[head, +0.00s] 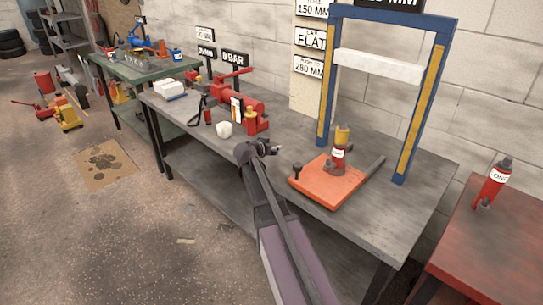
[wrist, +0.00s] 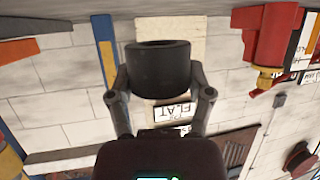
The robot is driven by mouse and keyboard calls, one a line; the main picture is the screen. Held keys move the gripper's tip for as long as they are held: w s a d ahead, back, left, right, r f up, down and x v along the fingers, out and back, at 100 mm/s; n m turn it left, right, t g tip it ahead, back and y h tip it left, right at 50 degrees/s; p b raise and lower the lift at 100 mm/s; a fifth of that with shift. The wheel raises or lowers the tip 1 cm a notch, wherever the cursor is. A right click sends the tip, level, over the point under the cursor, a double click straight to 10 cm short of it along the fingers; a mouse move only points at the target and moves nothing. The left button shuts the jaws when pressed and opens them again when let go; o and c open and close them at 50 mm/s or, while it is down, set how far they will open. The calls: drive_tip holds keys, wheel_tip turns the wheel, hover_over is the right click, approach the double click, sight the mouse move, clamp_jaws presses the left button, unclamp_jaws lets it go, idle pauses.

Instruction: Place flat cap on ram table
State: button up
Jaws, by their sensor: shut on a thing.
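My gripper (wrist: 160,85) is shut on a short dark cylinder, which I take for the flat cap (wrist: 158,66); a finger presses each side of it, in the wrist view. In the head view my gripper (head: 267,148) is over the grey bench's front edge, left of the orange ram table (head: 325,193). The held cap is too small there to make out clearly. The ram table lies on the bench under the blue press frame. A ram (head: 340,148) with a yellow top and red lower body stands upright on it. My gripper is apart from both.
The blue press frame (head: 438,60) has a white crossbeam (head: 378,66) above the ram. A black knob (head: 297,170) stands at the ram table's left corner. A red pump (head: 240,100) and a white block (head: 224,129) are left on the bench. A red ram (head: 492,183) stands right.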

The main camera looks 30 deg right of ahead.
sight(272, 161)
drive_tip(key=shift+f+b, duration=1.9)
drive_tip(key=shift+b, duration=0.05)
drive_tip(key=shift+f, duration=0.15)
drive_tip(key=o, duration=1.2)
drive_tip(key=shift+a+r, duration=0.1)
drive_tip(key=shift+r, duration=0.2)
drive_tip(key=p+v, duration=0.4)
drive_tip(key=v, duration=0.7)
drive_tip(key=shift+s+a+r+p, duration=0.1)
drive_tip(key=shift+s+a+p, duration=0.15)
drive_tip(key=shift+p, duration=0.1)
